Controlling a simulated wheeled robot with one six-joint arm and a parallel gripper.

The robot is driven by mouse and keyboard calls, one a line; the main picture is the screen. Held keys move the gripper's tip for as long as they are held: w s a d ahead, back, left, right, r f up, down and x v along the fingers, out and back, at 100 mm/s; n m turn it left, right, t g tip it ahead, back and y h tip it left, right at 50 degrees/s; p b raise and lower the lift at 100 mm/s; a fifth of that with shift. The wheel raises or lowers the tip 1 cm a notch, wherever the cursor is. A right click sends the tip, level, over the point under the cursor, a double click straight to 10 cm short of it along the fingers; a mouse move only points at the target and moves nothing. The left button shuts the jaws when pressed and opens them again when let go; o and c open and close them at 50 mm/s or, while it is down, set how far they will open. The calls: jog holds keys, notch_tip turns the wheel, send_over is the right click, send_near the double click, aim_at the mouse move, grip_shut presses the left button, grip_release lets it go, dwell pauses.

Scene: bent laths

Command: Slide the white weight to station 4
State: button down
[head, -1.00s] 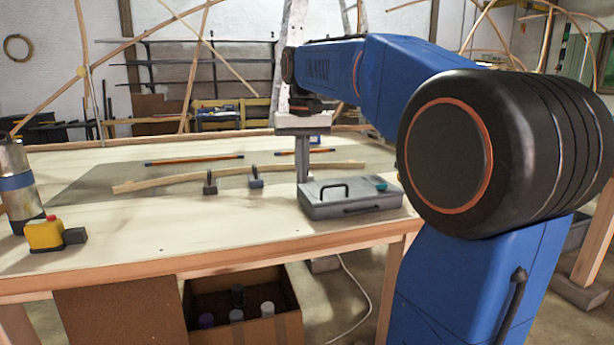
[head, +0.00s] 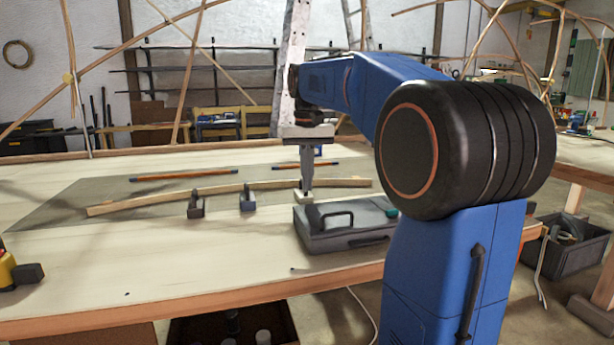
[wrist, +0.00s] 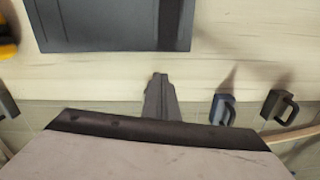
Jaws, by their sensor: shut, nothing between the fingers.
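My gripper (head: 305,190) points down over the table beside the grey case, its fingers together and empty. The fingers also show in the wrist view (wrist: 160,90). I cannot clearly make out a white weight; a small pale patch shows at my fingertips in the head view, and I cannot tell if it is the weight or part of my gripper. A pale bent lath (head: 140,202) lies across the grey sheet. A dark weight (head: 196,207) and a bluish weight (head: 248,201) stand against it, left of my gripper. Station marks are not readable.
The grey case (head: 340,236) lies just right of and nearer than my gripper. Two orange-brown rods (head: 190,175) lie behind the lath. A yellow-and-black object (head: 18,274) sits at the left edge. The front middle of the table (head: 180,260) is clear.

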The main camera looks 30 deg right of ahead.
aim_at(301, 189)
notch_tip(301, 189, down, 6)
jog(key=shift+f, duration=0.15)
jog(key=shift+w+f, duration=0.15)
jog(key=shift+f, duration=0.2)
jog(key=shift+w+d, duration=0.4)
jog(key=shift+w, duration=0.45)
jog(key=shift+w+d, duration=0.4)
jog(key=shift+w, duration=0.45)
jog(key=w+d, duration=0.1)
jog(key=w, duration=0.1)
jog(key=w+d, duration=0.1)
jog(key=w, duration=0.2)
jog(key=w+d, duration=0.1)
jog(key=w, duration=0.2)
jog(key=shift+w+d, duration=0.15)
jog(key=shift+d, duration=0.2)
